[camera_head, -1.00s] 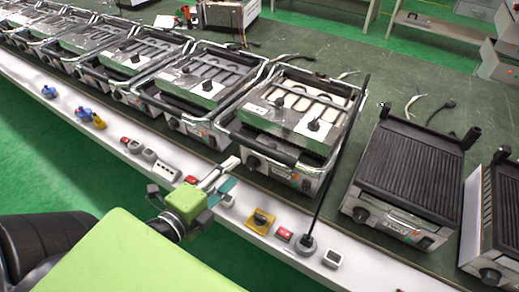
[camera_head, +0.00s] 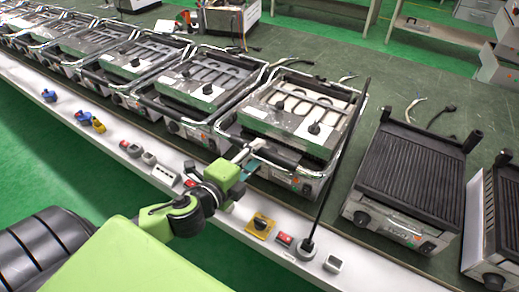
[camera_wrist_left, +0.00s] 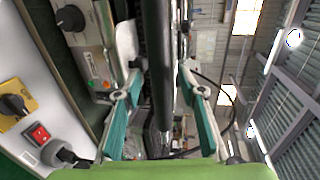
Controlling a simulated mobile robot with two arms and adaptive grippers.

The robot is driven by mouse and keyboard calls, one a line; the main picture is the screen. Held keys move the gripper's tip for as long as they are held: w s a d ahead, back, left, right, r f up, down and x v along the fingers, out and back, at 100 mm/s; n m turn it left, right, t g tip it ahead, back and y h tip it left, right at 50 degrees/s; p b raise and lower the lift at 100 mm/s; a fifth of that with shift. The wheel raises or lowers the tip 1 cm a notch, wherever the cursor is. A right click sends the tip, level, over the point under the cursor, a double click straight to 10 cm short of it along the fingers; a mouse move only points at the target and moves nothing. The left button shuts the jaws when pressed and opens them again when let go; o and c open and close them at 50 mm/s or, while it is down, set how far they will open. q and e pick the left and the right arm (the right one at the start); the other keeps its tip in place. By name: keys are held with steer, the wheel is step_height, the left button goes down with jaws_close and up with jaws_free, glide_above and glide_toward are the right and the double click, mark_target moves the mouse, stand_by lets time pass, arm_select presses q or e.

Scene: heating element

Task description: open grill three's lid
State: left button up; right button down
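The grill in front of my left gripper (camera_head: 245,158) has a silver frame and a flat metal lid (camera_head: 296,122), which is down. A dark handle bar (camera_head: 282,156) runs along the front of that grill. My left gripper's fingers reach the left part of this bar. In the left wrist view the gripper (camera_wrist_left: 160,75) is open, with its teal fingers on either side of the dark bar (camera_wrist_left: 160,40). Whether they touch it cannot be told. My right gripper is out of view.
More grills stand in a row to the left, and a ribbed grill plate (camera_head: 415,178) stands to the right. The white front ledge holds switches, including a yellow one (camera_head: 261,225) and a red one (camera_head: 284,240). A black cable (camera_head: 328,185) runs up past the grill's right side.

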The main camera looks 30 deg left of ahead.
arm_select(q)
steer(key=shift+x, duration=1.35)
